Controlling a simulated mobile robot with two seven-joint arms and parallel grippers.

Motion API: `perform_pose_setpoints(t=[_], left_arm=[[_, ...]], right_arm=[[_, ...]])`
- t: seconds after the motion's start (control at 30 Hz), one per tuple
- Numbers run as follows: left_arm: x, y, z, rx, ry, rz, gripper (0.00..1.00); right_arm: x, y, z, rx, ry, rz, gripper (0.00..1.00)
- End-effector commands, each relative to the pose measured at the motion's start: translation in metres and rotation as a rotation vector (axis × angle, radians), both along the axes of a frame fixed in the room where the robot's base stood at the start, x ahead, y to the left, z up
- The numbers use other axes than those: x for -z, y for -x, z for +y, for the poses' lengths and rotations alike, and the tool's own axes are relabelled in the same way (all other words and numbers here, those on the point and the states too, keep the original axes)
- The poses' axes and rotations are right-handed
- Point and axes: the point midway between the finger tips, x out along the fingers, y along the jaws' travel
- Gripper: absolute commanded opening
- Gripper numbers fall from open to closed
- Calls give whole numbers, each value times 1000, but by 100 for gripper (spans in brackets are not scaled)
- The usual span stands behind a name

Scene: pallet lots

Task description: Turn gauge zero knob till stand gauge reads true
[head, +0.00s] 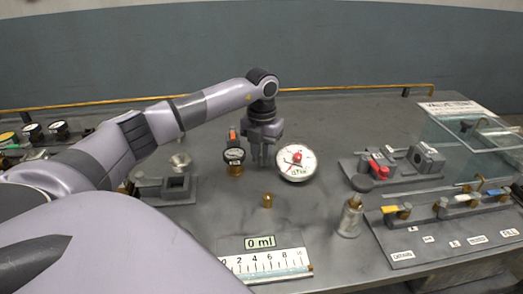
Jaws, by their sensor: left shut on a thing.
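The large round white gauge (297,162) stands near the middle of the bench. It has a red part on its face and dark marks I cannot read. My left gripper (263,163) points down just left of this gauge, with its fingers close together. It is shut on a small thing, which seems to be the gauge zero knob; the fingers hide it. A smaller dark-rimmed gauge (234,156) with an orange top and brass base is just left of the gripper. My right gripper is not in view.
A brass fitting (267,201) stands in front of the gripper. A scale plate (267,265) with a "0 ml" label lies at the front. A metal bottle (350,216), a block with a red part (384,168) and a clear case (460,150) are to the right.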

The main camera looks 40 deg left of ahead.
Motion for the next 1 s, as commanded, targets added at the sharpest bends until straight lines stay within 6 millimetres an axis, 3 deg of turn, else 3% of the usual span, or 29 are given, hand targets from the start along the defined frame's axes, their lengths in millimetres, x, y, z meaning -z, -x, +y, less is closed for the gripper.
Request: perform_pose_setpoints(t=[0.4, 1.0], left_arm=[[-2, -1, 1, 247, -1, -4, 0], [-2, -1, 1, 305, -1, -5, 0]], right_arm=[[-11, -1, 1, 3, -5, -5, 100], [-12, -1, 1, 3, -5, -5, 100]])
